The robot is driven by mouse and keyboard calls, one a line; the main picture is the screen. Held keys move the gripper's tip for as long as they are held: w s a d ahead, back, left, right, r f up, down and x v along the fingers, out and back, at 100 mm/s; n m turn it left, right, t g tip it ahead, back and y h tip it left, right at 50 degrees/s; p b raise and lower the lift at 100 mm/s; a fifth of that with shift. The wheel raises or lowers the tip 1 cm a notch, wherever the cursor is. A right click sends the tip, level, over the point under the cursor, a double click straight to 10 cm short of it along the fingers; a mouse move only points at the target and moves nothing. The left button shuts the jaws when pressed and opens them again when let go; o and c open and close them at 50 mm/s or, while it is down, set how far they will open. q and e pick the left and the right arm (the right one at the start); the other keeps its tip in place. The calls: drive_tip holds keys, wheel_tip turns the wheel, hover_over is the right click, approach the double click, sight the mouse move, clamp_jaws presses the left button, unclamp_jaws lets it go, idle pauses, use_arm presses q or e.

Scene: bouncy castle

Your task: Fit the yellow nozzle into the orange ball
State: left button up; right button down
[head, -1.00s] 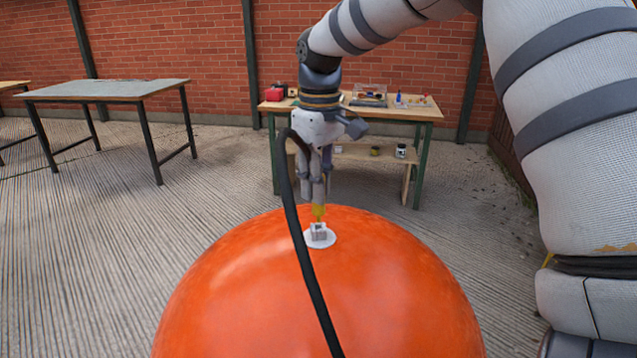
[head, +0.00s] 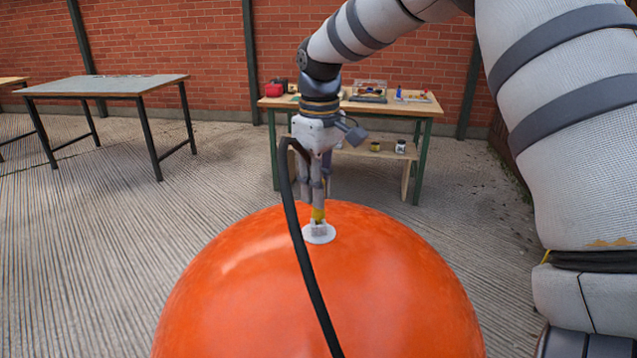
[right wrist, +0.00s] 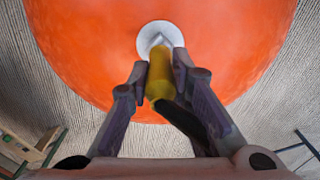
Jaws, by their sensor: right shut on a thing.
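The large orange ball (head: 330,290) fills the lower middle of the head view. A round white valve patch (head: 319,236) with a small grey block-like part sits on its top; the patch also shows in the right wrist view (right wrist: 150,30). My right gripper (head: 317,200) points down over the patch, shut on the yellow nozzle (right wrist: 160,76). In the head view the nozzle (head: 318,214) reaches down to the valve. I cannot tell whether its tip is inside the opening. A black hose (head: 305,260) runs from the nozzle across the ball. My left gripper is not in view.
A wooden workbench (head: 425,108) with a red item, a clear box and small tools stands behind the ball, with jars on its lower shelf. A grey-topped table (head: 105,86) stands at the left. The ridged floor (head: 90,250) between is clear.

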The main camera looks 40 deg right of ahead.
drive_tip(key=shift+f, duration=0.65)
drive_tip(key=c, duration=1.4)
unclamp_jaws()
